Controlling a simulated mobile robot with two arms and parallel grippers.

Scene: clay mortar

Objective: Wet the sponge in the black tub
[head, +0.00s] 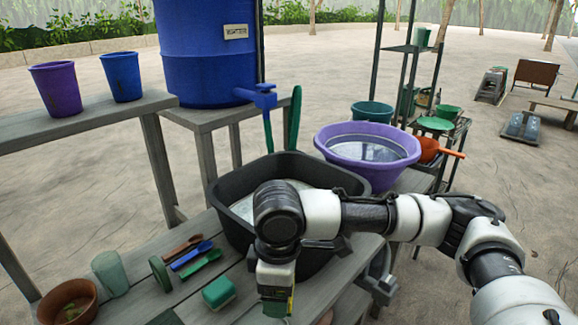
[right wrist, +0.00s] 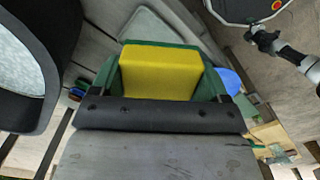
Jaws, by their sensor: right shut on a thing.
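The black tub (head: 226,222) stands on the grey wooden table with water in it. Its rim and speckled water also show at the left of the right wrist view (right wrist: 50,75). My right gripper (head: 276,292) points down in front of the tub's near side, outside its rim. It is shut on the sponge, a yellow block with green sides (right wrist: 160,72). In the head view the gripper hides most of the sponge; only a yellow and green edge (head: 290,303) shows. My left gripper is in neither view.
A teal block (head: 218,292), brown, blue and green utensils (head: 190,253), a clear cup (head: 110,272) and a brown bowl (head: 68,300) lie left of my gripper. A purple basin (head: 368,150) stands behind the tub. A blue water barrel (head: 207,50) has a tap.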

